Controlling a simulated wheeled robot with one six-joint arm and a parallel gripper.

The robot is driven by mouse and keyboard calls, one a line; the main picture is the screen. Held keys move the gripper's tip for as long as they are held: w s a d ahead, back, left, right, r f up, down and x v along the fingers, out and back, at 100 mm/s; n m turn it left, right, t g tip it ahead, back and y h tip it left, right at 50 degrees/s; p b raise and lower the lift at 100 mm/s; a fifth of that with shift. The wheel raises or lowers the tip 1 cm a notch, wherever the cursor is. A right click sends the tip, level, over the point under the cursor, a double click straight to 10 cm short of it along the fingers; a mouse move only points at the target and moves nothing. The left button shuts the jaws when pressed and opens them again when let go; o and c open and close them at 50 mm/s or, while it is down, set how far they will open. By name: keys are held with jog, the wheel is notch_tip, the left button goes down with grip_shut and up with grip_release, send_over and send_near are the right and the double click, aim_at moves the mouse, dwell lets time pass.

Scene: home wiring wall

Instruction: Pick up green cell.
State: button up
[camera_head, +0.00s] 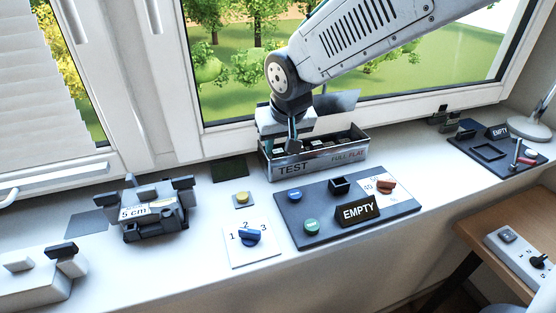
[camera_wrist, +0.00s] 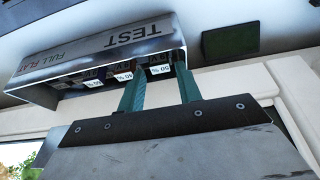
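In the head view my gripper (camera_head: 292,143) points down into the grey metal box marked TEST and FULL FLAT (camera_head: 295,167), at the back of the sill by the window. In the wrist view the box (camera_wrist: 95,50) appears upside down, with several dark cells in a row carrying white percent labels. My gripper's two teal fingers (camera_wrist: 160,82) are apart and reach into the box, one on each side of the end cell (camera_wrist: 160,70). Narrow gaps seem to show beside its label. No cell shows a clear green colour; their bodies are mostly hidden.
A dark green pad (camera_head: 229,170) lies left of the box. A 5 cm device (camera_head: 150,213) stands left.

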jog(key=shift+x, duration=0.75)
jog(key=c, duration=0.7)
jog(key=shift+c, duration=0.2)
